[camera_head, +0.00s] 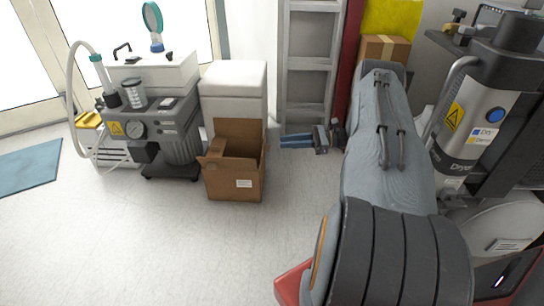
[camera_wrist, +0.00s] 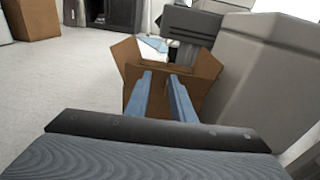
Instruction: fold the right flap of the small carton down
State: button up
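The small carton (camera_head: 238,182) stands open on the floor in the head view, left of my gripper. Its back flap (camera_head: 238,130) stands up and its left flap (camera_head: 202,161) leans outward. The right flap shows nearly edge-on, and its exact angle is hard to tell. My gripper (camera_head: 281,141) is right of the carton with a gap of floor between, its blue fingers pointing left. In the wrist view the fingers of my gripper (camera_wrist: 160,76) are apart and empty, with the open carton (camera_wrist: 205,88) ahead. The fingers cover part of its near side.
A white cabinet (camera_head: 233,82) stands behind the carton, with a compressor unit (camera_head: 175,130) to its left. A ladder (camera_head: 308,65) leans at the back. Another brown box (camera_head: 386,46) sits behind my arm. The floor (camera_head: 180,240) in front of the carton is clear.

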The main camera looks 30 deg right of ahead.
aim_at(266, 148)
notch_tip(266, 148, down, 3)
jog(key=d+m+t+b, duration=0.1)
jog(key=d, duration=0.2)
jog(key=b+x, duration=0.2)
jog(key=x, duration=0.6)
jog(key=shift+s, duration=0.1)
grip_shut()
